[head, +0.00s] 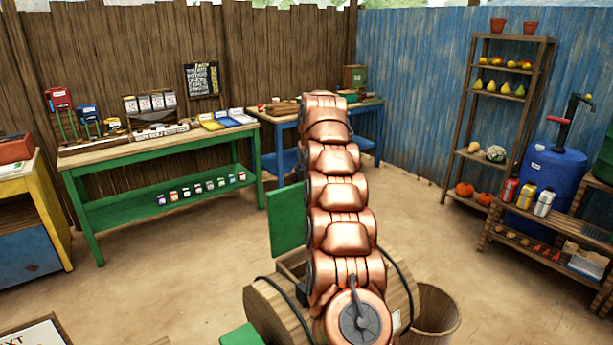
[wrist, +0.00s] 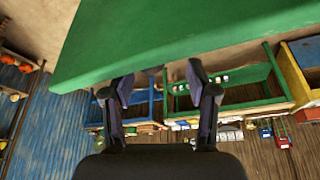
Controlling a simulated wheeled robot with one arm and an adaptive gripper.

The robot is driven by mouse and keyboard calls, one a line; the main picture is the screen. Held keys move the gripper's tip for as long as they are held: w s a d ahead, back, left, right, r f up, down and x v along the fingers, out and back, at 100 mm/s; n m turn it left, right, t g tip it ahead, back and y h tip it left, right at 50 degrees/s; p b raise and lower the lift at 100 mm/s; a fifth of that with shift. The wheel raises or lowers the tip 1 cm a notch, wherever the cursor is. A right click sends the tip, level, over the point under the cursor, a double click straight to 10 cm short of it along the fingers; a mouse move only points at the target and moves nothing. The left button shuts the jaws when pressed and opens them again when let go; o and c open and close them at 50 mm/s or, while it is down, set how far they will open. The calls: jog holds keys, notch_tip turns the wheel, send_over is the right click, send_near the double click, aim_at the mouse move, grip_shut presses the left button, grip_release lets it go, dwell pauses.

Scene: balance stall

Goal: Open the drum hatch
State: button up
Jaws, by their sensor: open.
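The wooden drum (head: 274,315) stands low in the head view, partly hidden behind my copper arm. A flat green panel, which looks like the drum hatch (head: 287,220), stands upright at the drum's far side. A box-like wooden opening (head: 292,263) shows at the drum's top below it. In the wrist view a large green panel (wrist: 180,40) fills the upper part, just beyond the fingertips. My gripper (wrist: 158,78) is open with nothing between its fingers. Whether a finger touches the panel I cannot tell. In the head view my gripper is hidden by the arm.
A wooden basket (head: 436,312) stands right of the drum. A green table (head: 160,148) and a blue table (head: 372,125) line the back fence. Shelves (head: 458,150) and a blue barrel (head: 553,172) stand right. Bare floor (head: 165,265) lies left of the drum.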

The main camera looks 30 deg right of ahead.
aim_at(300, 184)
jog(key=shift+s+a+f, duration=0.1)
jog(key=shift+s+a, duration=0.2)
jog(key=shift+s, duration=0.4)
jog(key=shift+s+a, duration=0.25)
jog(key=shift+s, duration=0.45)
jog(key=shift+s+a+f, duration=0.1)
jog(key=shift+s+a, duration=0.2)
jog(key=shift+s, duration=0.4)
jog(key=s+a, duration=0.2)
jog(key=s, duration=0.4)
jog(key=shift+s, duration=0.15)
jog(key=shift+r, duration=0.1)
jog(key=shift+w+a+r+p, duration=0.3)
jog(key=shift+w+r+p, duration=0.3)
jog(key=shift+w+r, duration=0.45)
jog(key=shift+w+a+r+p, duration=0.25)
jog(key=shift+w+r+p, duration=0.35)
jog(key=shift+w+r, duration=0.45)
jog(key=shift+w+a+r+p, duration=0.3)
jog(key=shift+w+r+p, duration=0.3)
jog(key=shift+w+r, duration=0.45)
jog(key=shift+s, duration=0.2)
jog(key=shift+r, duration=0.1)
